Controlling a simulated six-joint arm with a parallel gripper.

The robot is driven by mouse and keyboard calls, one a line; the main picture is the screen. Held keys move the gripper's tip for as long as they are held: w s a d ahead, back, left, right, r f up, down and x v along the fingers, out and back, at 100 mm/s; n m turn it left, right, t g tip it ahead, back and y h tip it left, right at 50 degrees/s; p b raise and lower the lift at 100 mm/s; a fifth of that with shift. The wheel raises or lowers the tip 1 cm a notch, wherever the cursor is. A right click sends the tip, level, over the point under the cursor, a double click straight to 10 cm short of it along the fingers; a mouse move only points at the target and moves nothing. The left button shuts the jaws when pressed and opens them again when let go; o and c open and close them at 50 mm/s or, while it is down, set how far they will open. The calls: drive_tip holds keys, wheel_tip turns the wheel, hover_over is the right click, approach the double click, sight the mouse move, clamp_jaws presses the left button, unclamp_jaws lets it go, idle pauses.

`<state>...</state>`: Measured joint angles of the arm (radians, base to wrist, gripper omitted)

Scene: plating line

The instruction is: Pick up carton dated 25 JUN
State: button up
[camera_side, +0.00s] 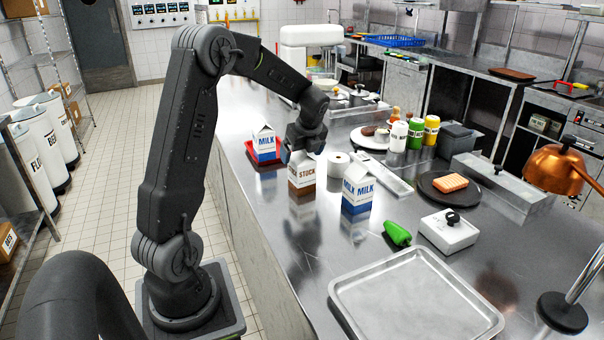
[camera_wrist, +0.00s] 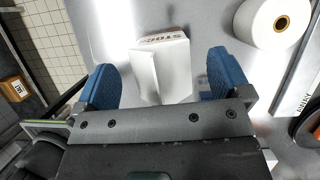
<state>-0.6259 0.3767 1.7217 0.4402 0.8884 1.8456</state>
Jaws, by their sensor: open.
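Three cartons stand on the steel counter. A brown-and-white STOCK carton (camera_side: 302,176) is upright in the middle. A blue-and-white MILK carton (camera_side: 358,192) stands to its right, and another MILK carton (camera_side: 265,146) stands at the red tray to its left. No date can be read on any of them. My gripper (camera_side: 305,150) is above the STOCK carton in the side view, partly hiding its top. In the wrist view my gripper (camera_wrist: 165,88) is open, its blue fingertips apart on either side of a white carton top (camera_wrist: 160,72) with lettering at its far edge.
A white roll (camera_side: 338,163) stands close behind the STOCK carton and also shows in the wrist view (camera_wrist: 272,22). A red tray (camera_side: 252,156), a green pepper (camera_side: 397,234) and a white scale-like box (camera_side: 449,231) are nearby. An empty metal tray (camera_side: 415,300) lies in front.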

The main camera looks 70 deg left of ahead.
drive_tip(key=shift+a+f, duration=0.2)
drive_tip(key=shift+f, duration=0.25)
drive_tip(key=c, duration=1.6)
drive_tip(key=shift+r, duration=0.1)
drive_tip(key=shift+c, duration=0.7)
